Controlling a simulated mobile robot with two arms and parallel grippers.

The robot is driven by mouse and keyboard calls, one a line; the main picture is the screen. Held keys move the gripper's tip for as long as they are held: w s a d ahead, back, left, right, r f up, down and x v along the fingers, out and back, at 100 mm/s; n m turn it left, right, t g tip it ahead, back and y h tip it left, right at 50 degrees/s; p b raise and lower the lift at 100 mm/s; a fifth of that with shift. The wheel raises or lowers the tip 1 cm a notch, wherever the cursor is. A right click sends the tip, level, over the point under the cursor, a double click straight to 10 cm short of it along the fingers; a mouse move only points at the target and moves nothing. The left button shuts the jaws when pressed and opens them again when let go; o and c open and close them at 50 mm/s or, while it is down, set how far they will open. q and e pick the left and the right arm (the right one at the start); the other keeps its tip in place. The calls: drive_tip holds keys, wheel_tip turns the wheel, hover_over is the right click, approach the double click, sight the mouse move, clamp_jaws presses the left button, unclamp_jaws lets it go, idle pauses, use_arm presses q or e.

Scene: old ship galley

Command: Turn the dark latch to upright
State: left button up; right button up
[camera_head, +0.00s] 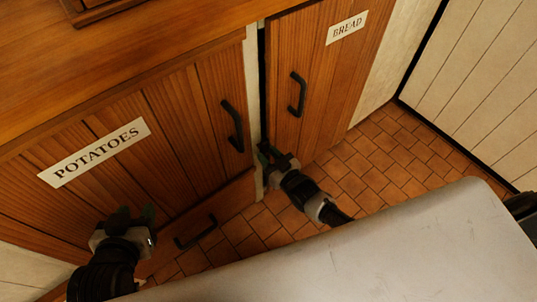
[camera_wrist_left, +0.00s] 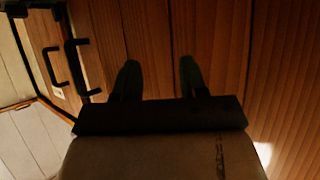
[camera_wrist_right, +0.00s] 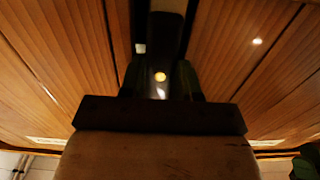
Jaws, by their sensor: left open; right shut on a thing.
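The dark latch (camera_wrist_right: 165,35) shows in the right wrist view as a dark bar with a bright round spot near the fingers. It runs up the picture, roughly along the strip between the two doors. My right gripper (camera_wrist_right: 160,82) is shut on it, with one finger on each side. In the head view my right gripper (camera_head: 268,153) is at the post between the doors and hides most of the latch. My left gripper (camera_head: 136,213) is open and empty in front of the potatoes door (camera_head: 180,125). Its two fingers stand apart in the left wrist view (camera_wrist_left: 158,68).
The bread door (camera_head: 325,75) is right of the post. Both doors have dark handles (camera_head: 233,125) (camera_head: 297,94). A lower handle (camera_head: 195,233) is near my left gripper. A pale grey surface (camera_head: 370,250) fills the front. Tiled floor (camera_head: 385,160) is open at right.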

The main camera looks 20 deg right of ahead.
drive_tip(key=shift+f, duration=0.1)
idle(0.3)
drive_tip(key=o, duration=0.9)
drive_tip(key=shift+s+d, duration=0.1)
drive_tip(key=shift+s, duration=0.25)
use_arm(q)
drive_tip(key=s+a+f+g+y+p, duration=0.1)
drive_tip(key=s+a+f+g+p, duration=0.1)
drive_tip(key=s+g, duration=0.4)
wheel_tip(320, 180, down, 2)
drive_tip(key=shift+s+a+f+g+y+p, duration=0.1)
drive_tip(key=shift+s+a+g+y+p, duration=0.35)
drive_tip(key=shift+s, duration=0.6)
use_arm(e)
drive_tip(key=v, duration=1)
